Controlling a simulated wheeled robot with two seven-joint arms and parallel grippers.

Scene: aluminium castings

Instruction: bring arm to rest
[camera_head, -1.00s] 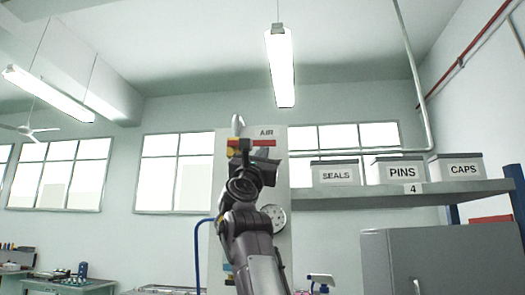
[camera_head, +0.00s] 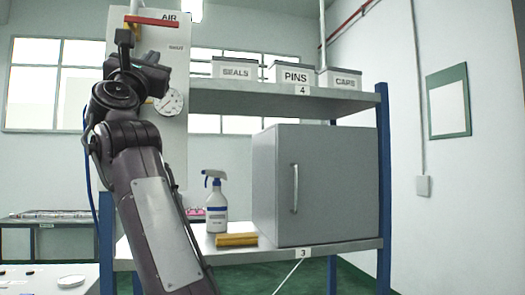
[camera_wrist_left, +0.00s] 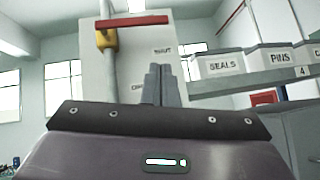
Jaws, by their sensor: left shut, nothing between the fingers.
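My left arm rises in the head view, with its left gripper (camera_head: 151,58) up in front of the white air panel (camera_head: 176,68). In the left wrist view the two dark fingers of the left gripper (camera_wrist_left: 160,84) are together with nothing between them. They overlap the panel (camera_wrist_left: 140,60) in the picture, below and right of the red handle (camera_wrist_left: 132,21), which lies across a pipe. The yellow valve body (camera_wrist_left: 106,41) is beside the pipe. I cannot tell how far the fingertips are from the panel. My right gripper is not in view.
A metal shelf (camera_head: 240,98) right of the arm bears bins for seals (camera_head: 238,70), pins and caps. Below stand a grey cabinet (camera_head: 318,185), a spray bottle (camera_head: 215,203) and a yellow block (camera_head: 236,240). A round gauge (camera_head: 170,102) is on the panel near my wrist.

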